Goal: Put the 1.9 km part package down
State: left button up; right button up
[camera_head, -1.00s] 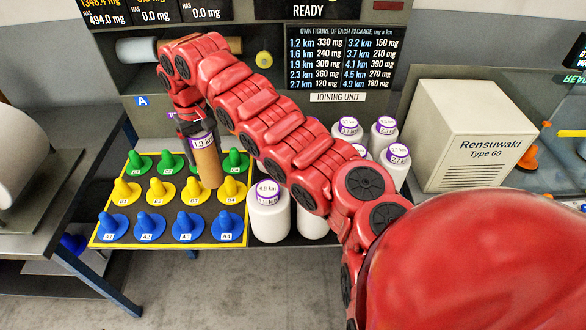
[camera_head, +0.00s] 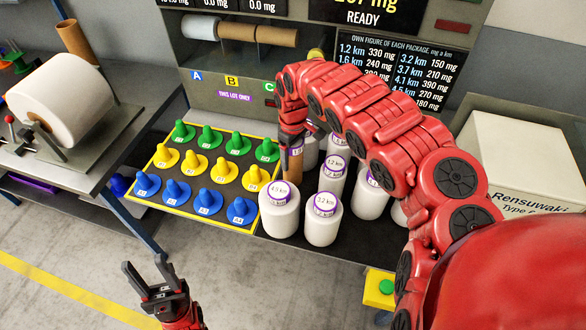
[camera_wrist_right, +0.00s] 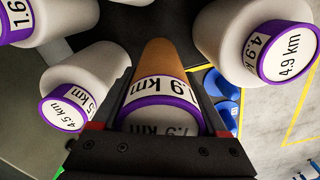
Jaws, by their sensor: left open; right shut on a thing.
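My right gripper (camera_head: 292,138) is shut on the 1.9 km part package (camera_head: 295,162), a brown tube with a purple-ringed label on top. In the right wrist view the package (camera_wrist_right: 160,85) sits between the fingers, its label towards the camera. It is upright among the white packages, just right of the peg board. Whether its foot touches the table is hidden. The 4.9 km package (camera_wrist_right: 270,45) is on its right in the wrist view, the 4.5 km package (camera_wrist_right: 85,85) on its left. My left gripper (camera_head: 155,278) is open and empty over the floor.
The yellow-edged board (camera_head: 150,205) carries green, yellow and blue pegs. Several white packages, including one in front (camera_head: 323,222), crowd around the held one. Dark table lies bare front right.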

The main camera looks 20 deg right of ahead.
aim_at(293, 167)
jog(key=shift+f, duration=0.7)
jog(key=shift+a+f, duration=0.15)
jog(key=shift+f, duration=0.25)
notch_tip(293, 167, down, 3)
jog(key=shift+r+p, duration=0.1)
jog(key=shift+p, duration=0.45)
